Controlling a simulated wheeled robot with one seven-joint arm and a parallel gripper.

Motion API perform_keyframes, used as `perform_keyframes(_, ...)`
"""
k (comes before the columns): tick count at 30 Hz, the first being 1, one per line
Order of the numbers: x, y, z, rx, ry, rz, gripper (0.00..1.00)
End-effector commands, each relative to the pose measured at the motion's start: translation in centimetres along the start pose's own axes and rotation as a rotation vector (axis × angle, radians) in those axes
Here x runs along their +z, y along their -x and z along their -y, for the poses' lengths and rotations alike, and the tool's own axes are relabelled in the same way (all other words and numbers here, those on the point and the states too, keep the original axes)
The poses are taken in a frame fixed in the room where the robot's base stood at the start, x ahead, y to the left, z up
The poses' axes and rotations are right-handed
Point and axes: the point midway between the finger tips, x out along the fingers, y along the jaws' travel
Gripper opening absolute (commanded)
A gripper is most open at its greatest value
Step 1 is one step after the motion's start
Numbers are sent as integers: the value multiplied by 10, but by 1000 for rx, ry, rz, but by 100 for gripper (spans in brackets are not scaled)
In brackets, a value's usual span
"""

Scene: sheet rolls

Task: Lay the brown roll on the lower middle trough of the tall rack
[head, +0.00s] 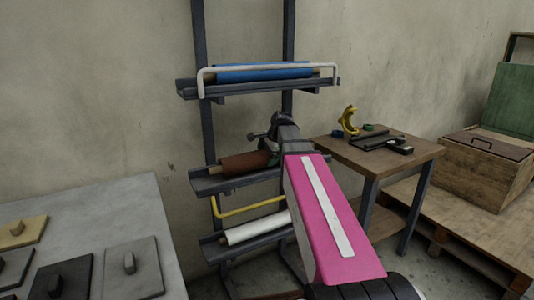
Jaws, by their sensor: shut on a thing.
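The tall rack (201,130) is dark metal and stands against the wall, with troughs at several heights. The brown roll (244,163) is reddish brown with a paler core end at its left. It lies along the middle one of the three visible troughs (213,186), in or just above it; I cannot tell whether it touches. My gripper (272,158) is at the roll's right part and shut on it.
A blue roll (264,72) lies on the trough above, behind a white bar (270,66). A white roll (256,227) lies on the lowest trough, below a yellow bar (247,206). A wooden table (385,155) stands right, a grey table (100,210) left.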

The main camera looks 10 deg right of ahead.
Motion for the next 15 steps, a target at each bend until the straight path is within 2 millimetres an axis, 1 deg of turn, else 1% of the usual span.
perform_keyframes(6,0,-2,0,-4,0,1,20)
perform_keyframes(7,0,-2,-1,0,0,0,97)
perform_keyframes(8,0,-2,-1,0,0,0,100)
perform_keyframes(15,0,-2,-1,0,0,0,100)
